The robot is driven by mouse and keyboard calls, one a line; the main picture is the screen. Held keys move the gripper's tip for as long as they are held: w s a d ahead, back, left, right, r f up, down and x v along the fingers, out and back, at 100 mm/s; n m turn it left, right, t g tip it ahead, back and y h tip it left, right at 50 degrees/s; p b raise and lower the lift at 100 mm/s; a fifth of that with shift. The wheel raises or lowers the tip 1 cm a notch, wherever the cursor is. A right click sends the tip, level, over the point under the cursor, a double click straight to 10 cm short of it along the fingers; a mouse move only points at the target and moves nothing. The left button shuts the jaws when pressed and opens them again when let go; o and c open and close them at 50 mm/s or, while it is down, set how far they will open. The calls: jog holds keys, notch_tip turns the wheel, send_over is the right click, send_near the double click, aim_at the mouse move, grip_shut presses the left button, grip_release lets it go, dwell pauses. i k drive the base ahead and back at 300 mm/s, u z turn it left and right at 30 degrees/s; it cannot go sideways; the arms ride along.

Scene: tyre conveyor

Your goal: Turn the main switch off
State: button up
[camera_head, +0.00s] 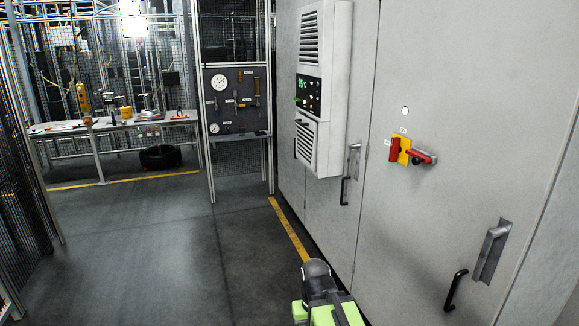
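The main switch (404,151) is on the grey cabinet door at the right. It has a yellow plate with a red part at its left and a red handle (423,157) sticking out to the right. Small labels sit beside and above it. A small round white lamp or button (405,111) is above it. A green and black part of my own arm shows at the bottom centre, well below and left of the switch. My gripper's fingers are not in view, and nothing touches the switch.
The grey cabinet (480,80) fills the right side, with lever handles and black pull handles. A white cooling unit (324,85) juts from it. The dark floor at left is clear.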

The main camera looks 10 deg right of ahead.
aim_at(396, 148)
jog(key=u, duration=0.35)
jog(key=i, duration=1.7)
jog(key=u, duration=0.4)
jog(key=k, duration=0.9)
jog(key=u, duration=0.15)
jog(key=i, duration=0.95)
jog(key=z, duration=0.1)
